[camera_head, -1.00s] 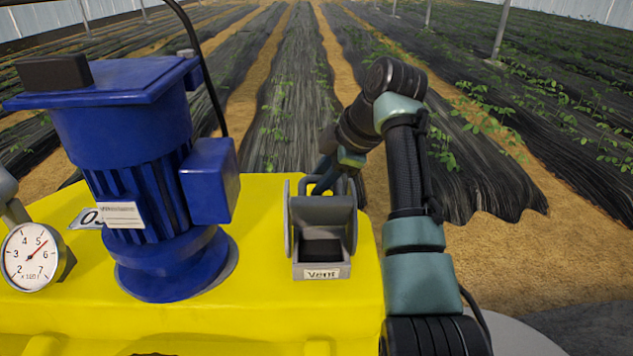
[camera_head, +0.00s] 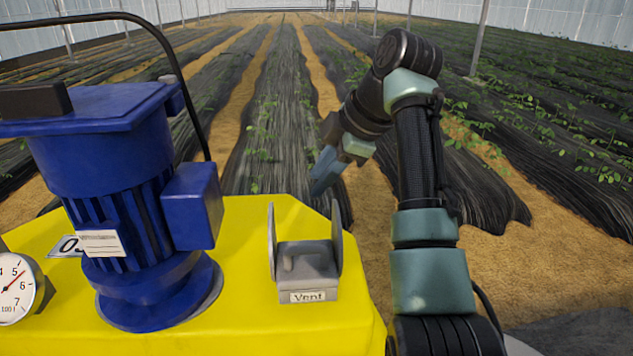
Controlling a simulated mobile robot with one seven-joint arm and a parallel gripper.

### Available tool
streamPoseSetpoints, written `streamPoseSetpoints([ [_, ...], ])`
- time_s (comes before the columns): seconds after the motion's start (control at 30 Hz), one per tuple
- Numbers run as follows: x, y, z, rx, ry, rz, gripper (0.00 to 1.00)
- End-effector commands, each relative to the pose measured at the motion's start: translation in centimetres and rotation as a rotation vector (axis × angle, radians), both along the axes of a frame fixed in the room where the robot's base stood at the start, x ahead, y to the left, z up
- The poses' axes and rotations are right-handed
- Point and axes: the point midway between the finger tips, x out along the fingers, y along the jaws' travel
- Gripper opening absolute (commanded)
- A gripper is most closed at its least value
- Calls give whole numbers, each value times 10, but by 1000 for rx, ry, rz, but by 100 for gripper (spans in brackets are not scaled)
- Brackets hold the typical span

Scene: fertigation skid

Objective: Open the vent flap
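The grey vent (camera_head: 306,270), labelled "Vent" on its front, sits on the yellow tank top between two upright side plates. No dark opening shows. My gripper (camera_head: 324,180) is above and behind the vent, to its upper right, clear of the flap and handle. Its fingers are seen from the side and overlap, so the gap between them is hidden. I see nothing held.
A blue motor (camera_head: 130,190) with a side box stands left of the vent on the yellow tank (camera_head: 250,320). A pressure gauge (camera_head: 14,288) is at the left edge. Space above the vent is free.

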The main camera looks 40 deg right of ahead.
Motion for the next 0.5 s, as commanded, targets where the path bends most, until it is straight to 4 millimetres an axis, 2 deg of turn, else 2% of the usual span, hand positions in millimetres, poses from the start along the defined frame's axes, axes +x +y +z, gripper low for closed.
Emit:
streamPoseSetpoints([
  [0.5,-17,-4,32,1,-1,0,32],
])
